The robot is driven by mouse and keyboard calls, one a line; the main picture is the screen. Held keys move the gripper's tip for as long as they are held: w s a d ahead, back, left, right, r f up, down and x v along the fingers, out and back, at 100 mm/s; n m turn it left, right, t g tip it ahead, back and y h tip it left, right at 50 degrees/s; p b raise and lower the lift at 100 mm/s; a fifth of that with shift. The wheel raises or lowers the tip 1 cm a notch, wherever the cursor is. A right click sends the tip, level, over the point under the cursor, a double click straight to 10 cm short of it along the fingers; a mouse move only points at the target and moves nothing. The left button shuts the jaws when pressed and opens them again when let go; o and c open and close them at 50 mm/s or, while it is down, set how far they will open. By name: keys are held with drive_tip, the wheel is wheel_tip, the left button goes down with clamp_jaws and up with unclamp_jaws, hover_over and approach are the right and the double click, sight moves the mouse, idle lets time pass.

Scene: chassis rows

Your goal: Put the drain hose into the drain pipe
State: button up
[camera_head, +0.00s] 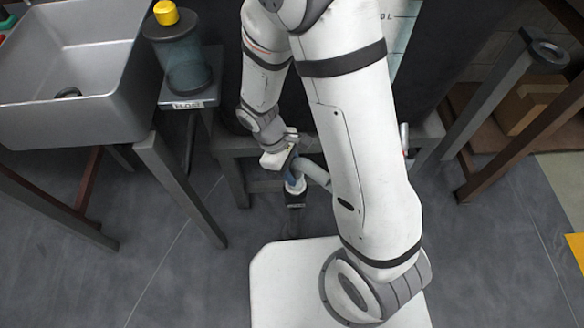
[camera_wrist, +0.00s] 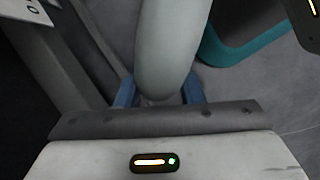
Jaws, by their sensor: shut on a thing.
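The drain hose is a thick pale grey tube (camera_head: 316,173). It also fills the upper middle of the wrist view (camera_wrist: 170,45). My gripper (camera_head: 290,165) is shut on it, with blue fingers on both sides of the hose in the wrist view (camera_wrist: 160,97). In the head view the hose curves from behind my arm to the gripper. A small upright piece with a dark lower part (camera_head: 295,198), perhaps the drain pipe, shows just below the gripper. I cannot tell whether the hose end is inside it, above it or beside it.
A grey sink (camera_head: 70,110) on a metal frame stands at the left. Next to it, a dark cylinder with a yellow cap (camera_head: 183,55) sits on a labelled stand. A low grey bench (camera_head: 228,147) is behind my gripper. A brown box (camera_head: 525,105) lies at right.

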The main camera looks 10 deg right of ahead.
drive_tip(key=shift+f+b, duration=0.7)
drive_tip(key=shift+f, duration=0.4)
drive_tip(key=o, duration=1.2)
drive_tip(key=shift+r, duration=0.15)
wheel_tip(320, 180, up, 10)
drive_tip(key=p, duration=0.4)
drive_tip(key=shift+p, duration=0.35)
drive_tip(key=shift+r, duration=0.25)
drive_tip(key=s+d+r+m+t+y+p, duration=0.1)
drive_tip(key=d+r+m+p, duration=0.2)
drive_tip(key=r+p, duration=0.5)
drive_tip(key=s+d+r+m+t+y+p, duration=0.1)
drive_tip(key=d+r+m+p, duration=0.3)
drive_tip(key=r, duration=1.7)
drive_tip(key=s+d+r+m+t+y+p, duration=0.2)
drive_tip(key=r+m+p, duration=0.3)
drive_tip(key=r+p, duration=0.9)
drive_tip(key=shift+s+d+r+t, duration=0.4)
drive_tip(key=shift+s+d, duration=0.05)
drive_tip(key=shift+d, duration=0.35)
